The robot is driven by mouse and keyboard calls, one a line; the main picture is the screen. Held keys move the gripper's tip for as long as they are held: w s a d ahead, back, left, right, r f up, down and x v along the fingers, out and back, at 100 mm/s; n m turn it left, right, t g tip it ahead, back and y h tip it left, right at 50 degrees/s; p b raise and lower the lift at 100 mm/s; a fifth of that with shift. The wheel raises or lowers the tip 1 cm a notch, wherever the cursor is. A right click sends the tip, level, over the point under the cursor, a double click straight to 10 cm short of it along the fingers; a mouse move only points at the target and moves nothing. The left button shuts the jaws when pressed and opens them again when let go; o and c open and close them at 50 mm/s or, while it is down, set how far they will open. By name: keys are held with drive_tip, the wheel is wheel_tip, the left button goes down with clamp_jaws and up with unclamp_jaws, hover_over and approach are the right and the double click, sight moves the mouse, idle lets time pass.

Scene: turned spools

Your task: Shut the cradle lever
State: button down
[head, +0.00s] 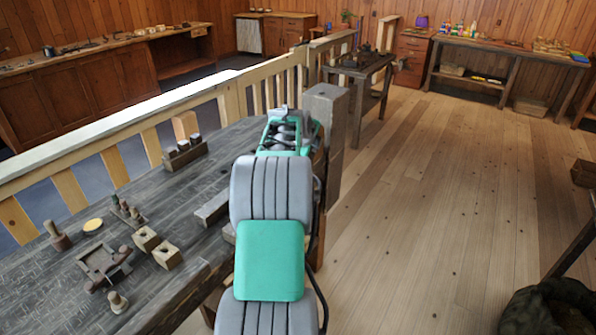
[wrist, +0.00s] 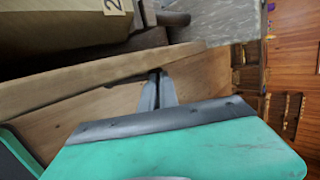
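A low dark wooden frame (head: 103,264) with a bar and small round knobs lies on the bench at the lower left of the head view. It may be the cradle, but I cannot tell which part is its lever or how the lever stands. My gripper (wrist: 159,76) shows in the wrist view with its two grey fingers together and nothing visible between them. It is beside brown wooden boards; contact cannot be judged. In the head view my arm hides the fingers, with my wrist over the bench's far right end, away from the frame.
Two holed wooden blocks (head: 147,239), a spool (head: 117,301), a peg holder (head: 128,212) and a block rack (head: 184,154) stand on the dark bench (head: 190,205). A thick post (head: 325,112) rises beside my wrist. A rail (head: 120,128) runs behind.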

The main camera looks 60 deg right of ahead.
drive_tip(key=shift+f, duration=0.1)
drive_tip(key=d+r+b+v, duration=0.1)
drive_tip(key=b+v, duration=0.1)
drive_tip(key=v, duration=1.2)
drive_tip(key=shift+b, duration=0.3)
drive_tip(key=shift+s, duration=0.1)
